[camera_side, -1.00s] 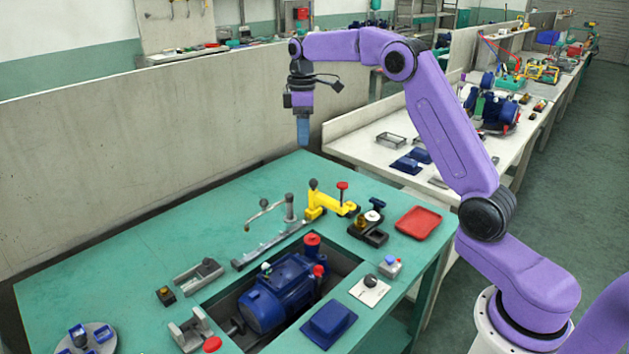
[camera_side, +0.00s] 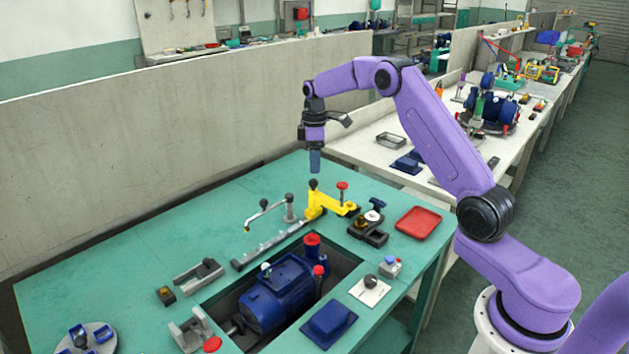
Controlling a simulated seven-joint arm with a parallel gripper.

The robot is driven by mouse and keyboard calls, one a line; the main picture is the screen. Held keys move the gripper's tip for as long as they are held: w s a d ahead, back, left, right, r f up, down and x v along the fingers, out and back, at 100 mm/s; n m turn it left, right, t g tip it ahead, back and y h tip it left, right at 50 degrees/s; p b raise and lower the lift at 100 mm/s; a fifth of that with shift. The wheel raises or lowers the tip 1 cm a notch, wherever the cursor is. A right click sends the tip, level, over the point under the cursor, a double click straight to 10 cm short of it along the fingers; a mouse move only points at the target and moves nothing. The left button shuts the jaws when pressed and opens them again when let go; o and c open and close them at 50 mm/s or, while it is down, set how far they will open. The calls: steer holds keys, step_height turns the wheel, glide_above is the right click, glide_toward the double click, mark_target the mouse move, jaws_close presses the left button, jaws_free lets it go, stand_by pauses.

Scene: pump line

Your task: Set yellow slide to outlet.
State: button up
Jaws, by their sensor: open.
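The yellow slide (camera_side: 322,204) lies on the green bench near its back right. A dark knob (camera_side: 313,184) stands up at its left end and a red knob (camera_side: 342,186) stands near its right end. My gripper (camera_side: 315,171) points straight down just above the dark knob. Its blue fingers look edge-on here, and the jaws are open. I cannot tell whether the fingertips touch the knob or are still apart from it. No outlet marking is readable in this view.
A grey rail (camera_side: 270,245) and a bent lever (camera_side: 263,212) lie left of the slide. A black fixture (camera_side: 368,232) and a red tray (camera_side: 418,222) are to the right. A blue pump (camera_side: 275,293) sits in a recess in front. The back left bench is clear.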

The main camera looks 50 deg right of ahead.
mark_target(314, 179)
step_height(314, 179, down, 7)
steer(key=shift+f, duration=0.1)
stand_by(0.4)
jaws_close()
steer(key=shift+a, duration=0.1)
